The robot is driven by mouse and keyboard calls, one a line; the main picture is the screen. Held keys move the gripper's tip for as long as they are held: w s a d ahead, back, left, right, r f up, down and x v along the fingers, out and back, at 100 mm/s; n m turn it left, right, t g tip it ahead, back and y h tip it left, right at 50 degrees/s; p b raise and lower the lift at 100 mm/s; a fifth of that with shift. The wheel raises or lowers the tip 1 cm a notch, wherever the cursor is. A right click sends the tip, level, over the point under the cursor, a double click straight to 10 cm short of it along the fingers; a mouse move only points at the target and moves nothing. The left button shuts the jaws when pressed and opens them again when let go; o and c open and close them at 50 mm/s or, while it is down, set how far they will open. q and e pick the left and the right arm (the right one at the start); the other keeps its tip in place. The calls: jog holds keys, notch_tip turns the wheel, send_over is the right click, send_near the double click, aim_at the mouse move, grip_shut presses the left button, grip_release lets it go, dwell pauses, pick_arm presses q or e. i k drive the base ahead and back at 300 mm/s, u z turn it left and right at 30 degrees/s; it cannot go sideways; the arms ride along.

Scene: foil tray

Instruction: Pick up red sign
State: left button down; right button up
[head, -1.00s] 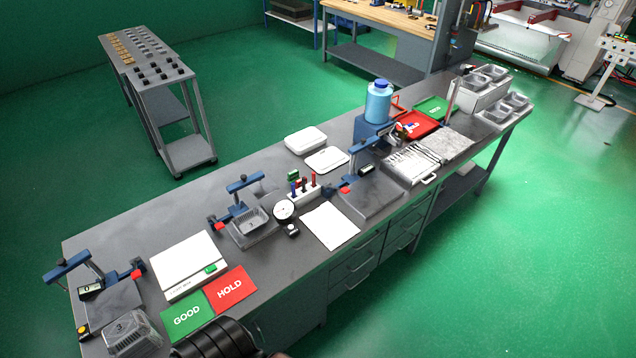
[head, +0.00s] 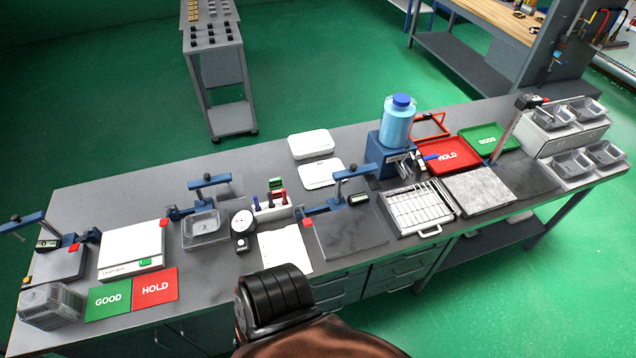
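A flat red sign reading HOLD (head: 155,287) lies on the grey workbench near its front edge, at the lower left of the head view. It lies beside a green GOOD sign (head: 109,300), on that sign's right. A red tray marked HOLD (head: 447,157) sits farther right at the back of the bench. A dark ribbed part of my own arm shows at the bottom centre, right of the red sign and apart from it in the picture. No gripper fingers of mine are visible.
A white light box (head: 131,262) stands just behind the signs. A grey wire basket (head: 52,306) is to their left. A clamp fixture with a grey tray (head: 206,228) and a dial gauge (head: 243,222) stand to the right. Bare bench lies right of the red sign.

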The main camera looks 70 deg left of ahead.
aim_at(276, 193)
jog(key=i, duration=0.95)
jog(key=u, duration=4.05)
